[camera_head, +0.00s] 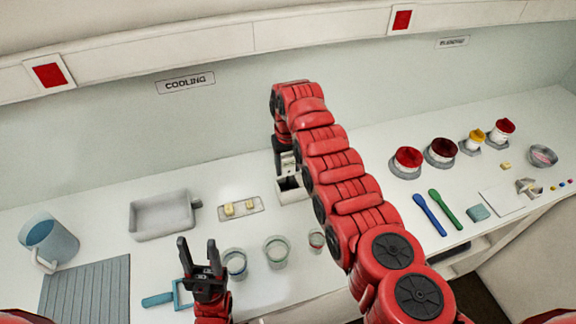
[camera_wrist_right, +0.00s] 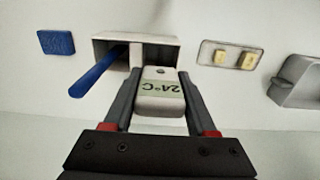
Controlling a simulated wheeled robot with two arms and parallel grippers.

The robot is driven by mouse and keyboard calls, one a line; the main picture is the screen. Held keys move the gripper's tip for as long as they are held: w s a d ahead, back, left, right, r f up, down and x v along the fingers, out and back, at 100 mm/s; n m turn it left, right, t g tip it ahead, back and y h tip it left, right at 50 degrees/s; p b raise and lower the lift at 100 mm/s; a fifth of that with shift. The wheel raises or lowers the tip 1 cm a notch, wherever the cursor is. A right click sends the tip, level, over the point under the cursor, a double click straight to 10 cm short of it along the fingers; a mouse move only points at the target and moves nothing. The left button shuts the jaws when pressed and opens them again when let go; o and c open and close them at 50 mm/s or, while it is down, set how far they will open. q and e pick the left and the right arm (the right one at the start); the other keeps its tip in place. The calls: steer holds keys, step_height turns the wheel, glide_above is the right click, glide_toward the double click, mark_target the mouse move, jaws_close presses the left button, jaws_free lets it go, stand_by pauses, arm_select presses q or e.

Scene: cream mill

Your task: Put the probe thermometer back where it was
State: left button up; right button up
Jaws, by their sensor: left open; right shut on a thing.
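The probe thermometer (camera_wrist_right: 160,92), a white body with a green display reading 24°C, is between the fingers of my right gripper (camera_wrist_right: 158,85), which is shut on it. It is at the right part of a white two-slot holder (camera_wrist_right: 137,50). A blue stick (camera_wrist_right: 98,70) pokes out of the holder's left slot. I cannot tell how deep the probe sits in the right slot. In the head view the holder (camera_head: 294,193) stands on the counter, and my right arm hides most of the thermometer. My left gripper (camera_head: 199,252) is open and empty above the front left counter.
A tray with two yellowish blocks (camera_head: 240,208) and a grey basin (camera_head: 162,214) lie left of the holder. Several cups (camera_head: 276,251) stand in front. A blue jug (camera_head: 47,240) is at far left. Red-topped jars (camera_head: 407,162), spatulas and a bowl are at right.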

steer(key=shift+f, duration=0.25)
steer(key=o, duration=1.3)
steer(key=shift+r, duration=0.1)
steer(key=shift+r, duration=0.1)
step_height(320, 180, up, 12)
steer(key=shift+r, duration=0.15)
